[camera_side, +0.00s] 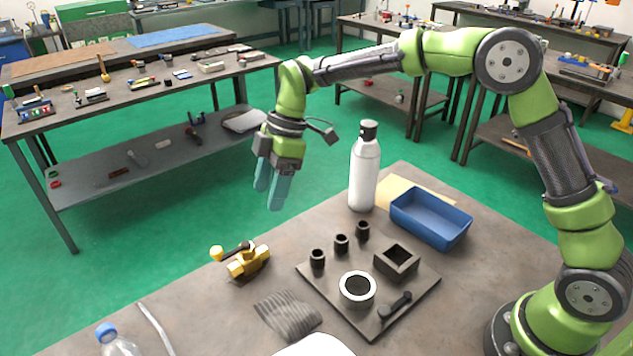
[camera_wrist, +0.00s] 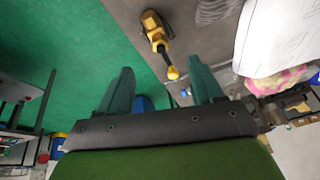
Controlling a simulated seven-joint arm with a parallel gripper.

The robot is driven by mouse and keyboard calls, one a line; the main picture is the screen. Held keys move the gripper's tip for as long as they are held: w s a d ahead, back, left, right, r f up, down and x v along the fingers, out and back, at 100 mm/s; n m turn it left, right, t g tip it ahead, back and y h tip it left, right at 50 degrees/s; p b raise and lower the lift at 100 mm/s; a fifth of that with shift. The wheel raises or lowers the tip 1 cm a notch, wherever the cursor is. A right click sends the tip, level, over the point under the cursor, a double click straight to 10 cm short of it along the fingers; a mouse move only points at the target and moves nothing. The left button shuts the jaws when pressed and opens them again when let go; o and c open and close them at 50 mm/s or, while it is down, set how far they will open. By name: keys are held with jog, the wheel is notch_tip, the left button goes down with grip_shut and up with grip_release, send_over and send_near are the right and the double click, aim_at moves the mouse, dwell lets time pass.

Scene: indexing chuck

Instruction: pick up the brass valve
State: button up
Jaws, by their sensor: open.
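The brass valve (camera_side: 248,261) lies near the far left edge of the workbench in the side view. It has a dark lever handle with a yellow knob at its left end. In the wrist view the valve (camera_wrist: 155,29) shows at the top, beyond the fingers, with its yellow knob pointing down the picture. My gripper (camera_side: 268,192) hangs in the air above and beyond the valve, fingers pointing down. In the wrist view my gripper (camera_wrist: 163,84) has its two teal fingers apart with nothing held between them. The valve is clear of the fingers.
A dark fixture plate (camera_side: 415,303) with several black posts and a light ring lies right of the valve. A grey-white bottle (camera_side: 364,172) stands behind it, beside a blue tray (camera_side: 431,218).

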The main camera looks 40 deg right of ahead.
aim_at(250, 243)
jog(key=a+f+n, duration=0.1)
jog(key=f, duration=0.2)
jog(key=a+f+n, duration=0.1)
jog(key=a+f, duration=0.1)
jog(key=f, duration=0.1)
jog(key=a+f+n, duration=0.1)
jog(key=f, duration=0.1)
jog(key=shift+w+a+f, duration=0.1)
jog(key=shift+a+f, duration=0.05)
jog(key=shift+f, duration=0.25)
jog(key=shift+x, duration=2.95)
jog(key=shift+w, duration=0.15)
jog(key=shift+c, duration=0.5)
jog(key=shift+r, duration=0.1)
grip_shut()
